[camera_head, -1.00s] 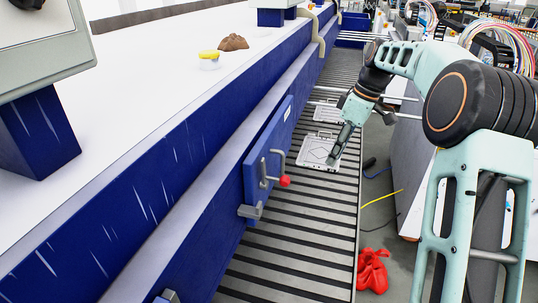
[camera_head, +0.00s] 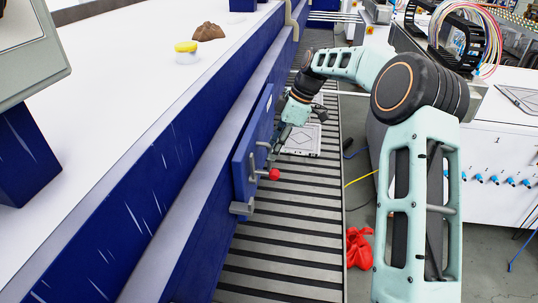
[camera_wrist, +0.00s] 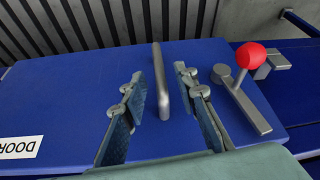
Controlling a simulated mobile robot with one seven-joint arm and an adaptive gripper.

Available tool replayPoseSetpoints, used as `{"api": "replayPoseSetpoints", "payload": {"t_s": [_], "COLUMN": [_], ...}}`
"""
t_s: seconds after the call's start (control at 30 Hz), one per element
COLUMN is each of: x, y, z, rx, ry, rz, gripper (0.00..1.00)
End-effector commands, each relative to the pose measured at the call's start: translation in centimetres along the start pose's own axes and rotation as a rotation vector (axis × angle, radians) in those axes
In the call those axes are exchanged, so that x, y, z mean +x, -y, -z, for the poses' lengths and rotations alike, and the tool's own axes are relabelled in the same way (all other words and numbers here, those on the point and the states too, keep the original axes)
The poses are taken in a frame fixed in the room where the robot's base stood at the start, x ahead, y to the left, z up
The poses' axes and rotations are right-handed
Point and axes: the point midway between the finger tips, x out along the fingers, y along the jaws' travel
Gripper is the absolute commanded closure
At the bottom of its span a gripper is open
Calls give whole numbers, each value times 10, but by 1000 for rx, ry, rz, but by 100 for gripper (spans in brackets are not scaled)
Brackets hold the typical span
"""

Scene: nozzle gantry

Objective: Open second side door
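The blue side door (camera_head: 250,140) stands on the left of the conveyor in the head view. In the wrist view the door (camera_wrist: 80,90) fills the middle, with a white label reading "DOOR" (camera_wrist: 18,147) at the left. A grey bar handle (camera_wrist: 161,85) rises from the door. A grey lever with a red knob (camera_wrist: 250,56) lies to its right; the knob also shows in the head view (camera_head: 274,174). My gripper (camera_wrist: 159,76) is open, one finger on each side of the handle, with gaps visible. In the head view my gripper (camera_head: 281,136) is beside the door's face.
The slatted conveyor (camera_head: 290,235) runs beside the door, with a light plate (camera_head: 303,140) on it. A yellow item (camera_head: 186,47) and a brown lump (camera_head: 208,32) lie on the white top. A red heap (camera_head: 359,247) lies on the floor at the right.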

Motion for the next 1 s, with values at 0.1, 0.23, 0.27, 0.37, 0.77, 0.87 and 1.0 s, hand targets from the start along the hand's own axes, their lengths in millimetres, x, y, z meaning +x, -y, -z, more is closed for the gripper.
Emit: {"api": "replayPoseSetpoints", "payload": {"t_s": [0.1, 0.23, 0.27, 0.37, 0.77, 0.87, 1.0], "x": [18, 30, 31, 34, 34, 34, 34], "y": [0, 0, 0, 0, 0, 0, 0], "z": [0, 0, 0, 0, 0, 0, 0], "rx": [1, 1, 1, 1, 1, 1, 1], "ry": [0, 0, 0, 0, 0, 0, 0], "rz": [1, 0, 0, -1, -1, -1, -1], "gripper": [73, 73, 73, 73, 91, 100, 100]}}
